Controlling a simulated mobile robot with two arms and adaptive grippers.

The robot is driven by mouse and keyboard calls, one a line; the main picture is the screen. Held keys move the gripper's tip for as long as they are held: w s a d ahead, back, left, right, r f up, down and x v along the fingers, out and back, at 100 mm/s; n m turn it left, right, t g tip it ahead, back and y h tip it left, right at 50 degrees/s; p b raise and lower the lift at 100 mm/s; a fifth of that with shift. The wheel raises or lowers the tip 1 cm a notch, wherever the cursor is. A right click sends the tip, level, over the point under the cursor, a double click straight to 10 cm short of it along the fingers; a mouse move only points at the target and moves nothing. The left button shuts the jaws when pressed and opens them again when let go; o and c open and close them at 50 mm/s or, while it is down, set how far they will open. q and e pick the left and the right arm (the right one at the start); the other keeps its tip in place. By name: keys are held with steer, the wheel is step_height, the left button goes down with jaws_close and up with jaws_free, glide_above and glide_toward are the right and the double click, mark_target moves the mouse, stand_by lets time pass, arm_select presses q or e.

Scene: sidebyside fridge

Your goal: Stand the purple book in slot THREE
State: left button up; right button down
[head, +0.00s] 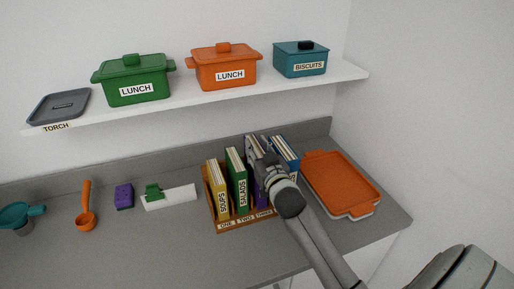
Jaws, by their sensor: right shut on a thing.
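The purple book (260,195) is upright in the wooden book rack (228,226), at the slot labelled THREE, just right of the green SALADS book (239,180). My right gripper (264,163) is over the purple book and looks shut on it. My gripper and wrist hide much of the book, so I cannot tell whether it rests fully on the rack's floor. The yellow SOUPS book (217,190) stands in slot ONE and SALADS in slot TWO. My left gripper is not in view.
A blue book (287,153) stands right of my gripper. An orange tray (340,184) lies to the right. A white board (170,197), purple sponge (124,196), orange ladle (86,212) and teal pan (18,217) lie left. Lidded pots sit on the shelf (205,97) above.

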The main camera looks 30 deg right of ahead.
steer(key=shift+f, duration=0.2)
steer(key=c, duration=1.4)
jaws_free()
steer(key=shift+o, duration=0.2)
steer(key=shift+r, duration=0.15)
steer(key=shift+s+a, duration=0.1)
steer(key=shift+s, duration=0.1)
steer(key=b+v, duration=0.3)
steer(key=v, duration=0.8)
steer(key=shift+s, duration=0.3)
